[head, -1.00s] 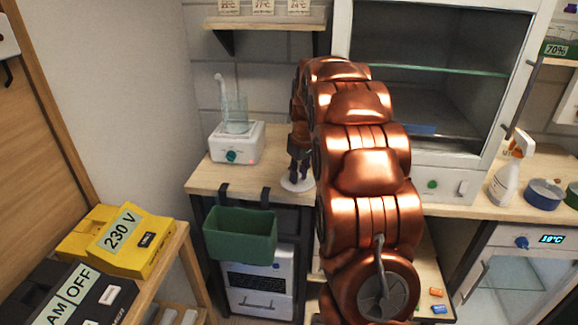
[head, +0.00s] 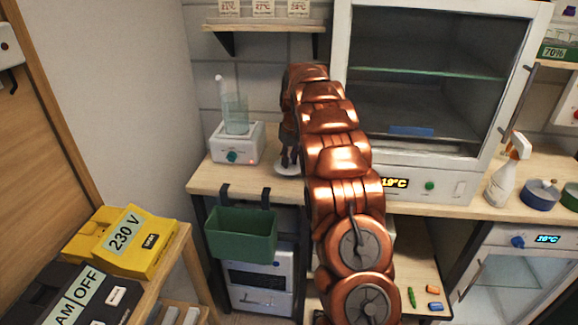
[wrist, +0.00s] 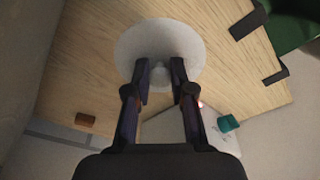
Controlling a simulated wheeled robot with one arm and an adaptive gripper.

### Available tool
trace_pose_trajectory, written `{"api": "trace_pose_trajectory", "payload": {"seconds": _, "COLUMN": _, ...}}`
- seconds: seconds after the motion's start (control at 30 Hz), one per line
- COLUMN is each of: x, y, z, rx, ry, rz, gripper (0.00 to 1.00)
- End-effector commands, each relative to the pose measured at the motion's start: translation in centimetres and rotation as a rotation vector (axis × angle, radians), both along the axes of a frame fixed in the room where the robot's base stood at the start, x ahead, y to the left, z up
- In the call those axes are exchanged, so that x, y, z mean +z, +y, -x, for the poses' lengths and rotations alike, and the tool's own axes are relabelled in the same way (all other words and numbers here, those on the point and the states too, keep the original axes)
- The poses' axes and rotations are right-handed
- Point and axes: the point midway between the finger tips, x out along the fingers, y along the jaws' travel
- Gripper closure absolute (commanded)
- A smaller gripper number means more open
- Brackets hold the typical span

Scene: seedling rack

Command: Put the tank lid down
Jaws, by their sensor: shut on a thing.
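The tank lid is a white round disc (head: 284,170), low over the wooden counter near the white device. It also shows in the wrist view (wrist: 160,32), with a pale knob in the middle. My gripper (head: 289,158) is above the lid, and in the wrist view its two dark fingers (wrist: 161,80) are shut on the knob. I cannot tell whether the lid touches the counter. A clear tank (head: 235,114) with a pale tube stands on the white device (head: 237,147) to the left of the lid.
A green bin (head: 240,234) hangs by dark hooks from the counter's front edge. A glass-fronted white cabinet (head: 410,175) stands to the right. A shelf (head: 262,25) is on the wall above. Bare wooden counter (head: 215,180) shows left of the lid.

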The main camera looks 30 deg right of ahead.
Motion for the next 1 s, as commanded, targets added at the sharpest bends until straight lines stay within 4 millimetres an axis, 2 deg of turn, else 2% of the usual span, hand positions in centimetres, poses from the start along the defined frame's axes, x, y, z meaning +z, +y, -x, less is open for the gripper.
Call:
{"api": "trace_pose_trajectory", "payload": {"seconds": 0.3, "x": 0.0, "y": -0.2, "z": -0.6, "rx": 0.0, "ry": -0.003, "rz": 0.001, "gripper": 1.0}}
{"api": "trace_pose_trajectory", "payload": {"seconds": 0.7, "x": -3.4, "y": -0.2, "z": -0.5, "rx": 0.0, "ry": -0.002, "rz": 0.001, "gripper": 1.0}}
{"api": "trace_pose_trajectory", "payload": {"seconds": 1.0, "x": -3.7, "y": -0.2, "z": -0.5, "rx": 0.0, "ry": -0.003, "rz": 0.001, "gripper": 1.0}}
